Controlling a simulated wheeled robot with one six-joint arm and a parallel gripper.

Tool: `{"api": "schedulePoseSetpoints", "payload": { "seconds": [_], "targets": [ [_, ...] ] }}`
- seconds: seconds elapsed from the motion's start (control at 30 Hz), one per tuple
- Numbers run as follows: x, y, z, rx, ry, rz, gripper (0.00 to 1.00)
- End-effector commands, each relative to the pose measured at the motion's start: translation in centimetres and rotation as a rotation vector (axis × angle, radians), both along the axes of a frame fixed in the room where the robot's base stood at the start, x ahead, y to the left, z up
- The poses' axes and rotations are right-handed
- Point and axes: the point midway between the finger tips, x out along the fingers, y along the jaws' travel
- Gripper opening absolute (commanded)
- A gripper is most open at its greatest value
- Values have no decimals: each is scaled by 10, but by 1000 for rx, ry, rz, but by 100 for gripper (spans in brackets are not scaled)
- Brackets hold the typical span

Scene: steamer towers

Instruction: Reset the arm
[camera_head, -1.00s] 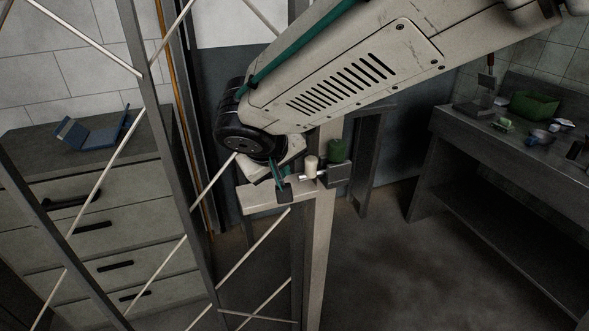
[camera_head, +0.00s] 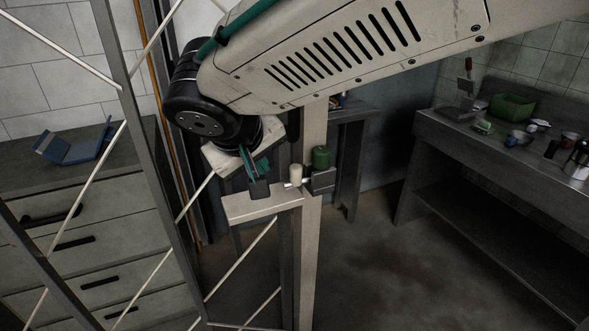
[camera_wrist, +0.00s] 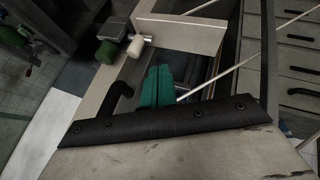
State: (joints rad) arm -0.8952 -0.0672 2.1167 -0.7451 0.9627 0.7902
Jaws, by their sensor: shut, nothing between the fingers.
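My gripper (camera_head: 257,172) shows small in the head view, with teal fingers under the black wrist joint of my arm. In the wrist view its teal fingers (camera_wrist: 157,86) lie side by side, shut and empty. They are close to a pale bracket (camera_head: 240,207) on an upright post; I cannot tell whether they touch it. The bracket also shows in the wrist view (camera_wrist: 185,35). My arm's pale link crosses the top of the head view and hides part of the post and the wall.
Beside the gripper are a cream knob (camera_head: 296,174) and a green cylinder (camera_head: 321,157). A metal lattice (camera_head: 150,140) stands at left before a drawer cabinet (camera_head: 60,215) with a blue stand (camera_head: 75,148). Open floor lies between.

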Motion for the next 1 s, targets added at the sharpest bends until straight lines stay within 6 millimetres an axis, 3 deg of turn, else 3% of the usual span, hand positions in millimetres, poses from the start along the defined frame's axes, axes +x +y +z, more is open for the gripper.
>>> {"api": "schedulePoseSetpoints", "payload": {
  "seconds": [0.13,0.23,0.57,0.7,0.9,1.0],
  "targets": [
    [-7,-5,-7,-61,50,49,0],
    [-30,-24,-23,-117,157,86,0],
    [-93,-152,-32,-55,450,-19,0],
    [-129,-203,-34,57,535,-108,0],
    [-177,-253,-36,255,547,-281,0],
    [-188,-268,-35,321,510,-371,0]
  ]
}}
